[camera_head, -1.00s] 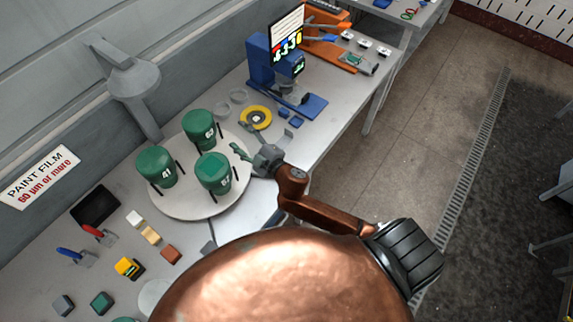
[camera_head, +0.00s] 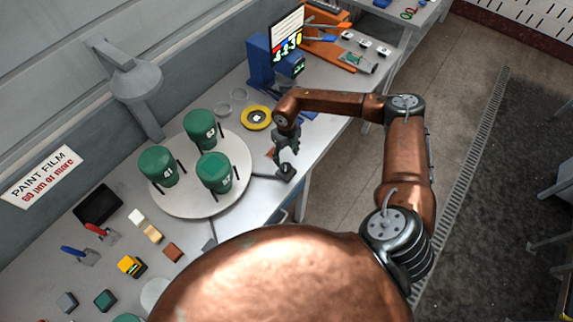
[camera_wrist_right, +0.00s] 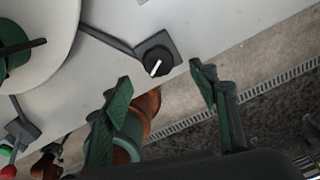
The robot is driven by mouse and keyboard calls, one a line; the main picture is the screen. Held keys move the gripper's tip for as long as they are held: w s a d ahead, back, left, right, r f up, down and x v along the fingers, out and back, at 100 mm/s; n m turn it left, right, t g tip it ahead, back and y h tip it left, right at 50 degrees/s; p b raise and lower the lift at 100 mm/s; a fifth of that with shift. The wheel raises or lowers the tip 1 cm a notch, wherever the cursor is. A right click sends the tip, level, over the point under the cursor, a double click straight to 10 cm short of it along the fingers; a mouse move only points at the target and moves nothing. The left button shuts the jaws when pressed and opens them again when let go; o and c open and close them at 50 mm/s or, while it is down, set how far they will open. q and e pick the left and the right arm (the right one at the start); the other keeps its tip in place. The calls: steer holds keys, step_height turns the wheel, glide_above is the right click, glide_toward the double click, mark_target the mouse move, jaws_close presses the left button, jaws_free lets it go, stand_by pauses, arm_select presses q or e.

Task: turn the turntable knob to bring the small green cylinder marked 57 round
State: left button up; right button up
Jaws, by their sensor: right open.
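The round white turntable (camera_head: 185,208) carries three green cylinders. The left one (camera_head: 158,166) is marked 41; the back one (camera_head: 199,130) and the front one (camera_head: 214,172) bear numbers too small to read surely. The black turntable knob (camera_wrist_right: 157,62), with a white pointer line, sits on a dark square base at the table edge. My right gripper (camera_head: 285,168) is over the knob area, right of the turntable. In the right wrist view its open fingers (camera_wrist_right: 160,84) point toward the knob, which lies between and ahead of the tips. No contact is visible. My left gripper is out of view.
A yellow disc (camera_head: 257,117) and a blue device with a screen (camera_head: 286,40) stand behind the gripper. Small blocks, a black tray (camera_head: 97,205) and red- and blue-handled tools lie at left. Floor is beyond the table edge.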

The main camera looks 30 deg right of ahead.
mark_target(286, 166)
steer(key=shift+a+f+p, duration=0.15)
steer(key=shift+f+p, duration=0.55)
steer(key=shift+f, duration=2.9)
steer(key=shift+c, duration=0.6)
